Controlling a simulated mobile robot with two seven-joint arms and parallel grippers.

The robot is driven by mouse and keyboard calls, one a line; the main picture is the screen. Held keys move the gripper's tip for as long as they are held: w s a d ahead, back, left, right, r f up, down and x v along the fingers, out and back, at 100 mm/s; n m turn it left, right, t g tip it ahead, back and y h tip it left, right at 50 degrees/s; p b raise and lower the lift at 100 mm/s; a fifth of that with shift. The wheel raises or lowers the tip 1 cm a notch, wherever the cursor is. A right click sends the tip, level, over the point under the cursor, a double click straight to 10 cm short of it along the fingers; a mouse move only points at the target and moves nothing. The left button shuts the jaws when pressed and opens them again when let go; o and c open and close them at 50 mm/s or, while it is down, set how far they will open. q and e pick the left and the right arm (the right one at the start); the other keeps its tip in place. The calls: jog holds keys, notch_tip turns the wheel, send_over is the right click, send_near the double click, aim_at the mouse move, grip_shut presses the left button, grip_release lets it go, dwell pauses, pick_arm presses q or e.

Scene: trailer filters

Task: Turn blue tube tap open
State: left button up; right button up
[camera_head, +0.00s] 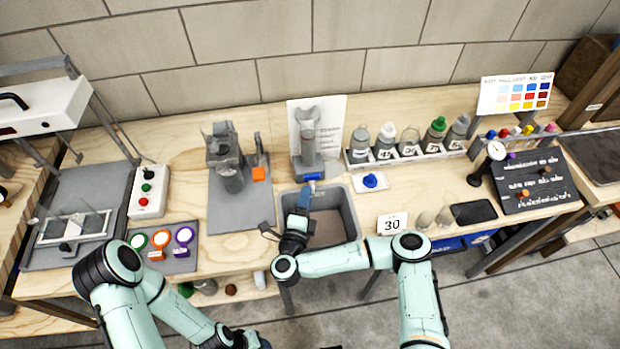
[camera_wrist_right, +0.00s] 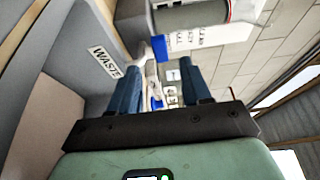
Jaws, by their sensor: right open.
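The blue tap (camera_head: 313,177) is a small blue piece at the foot of the grey tube stand (camera_head: 308,140), just above the back rim of the grey bin. It also shows in the right wrist view as a blue block (camera_wrist_right: 158,47), beyond my fingertips and roughly in line with the gap between them. My right gripper (camera_head: 303,198) is over the bin, close in front of the tap. In the wrist view its two blue fingers (camera_wrist_right: 160,68) are spread with nothing held. My left arm comes in at lower left; its fingers are out of sight.
The grey waste bin (camera_head: 352,213) lies under my right gripper, its WASTE label (camera_wrist_right: 104,62) at left in the wrist view. A plate with a blue knob (camera_head: 370,181) stands right of the tap. A bottle rack (camera_head: 400,158) is behind it. A grey clamp device (camera_head: 228,165) stands left.

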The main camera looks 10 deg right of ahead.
aim_at(311, 179)
jog(key=p+x, duration=0.1)
jog(key=x, duration=0.5)
grip_shut()
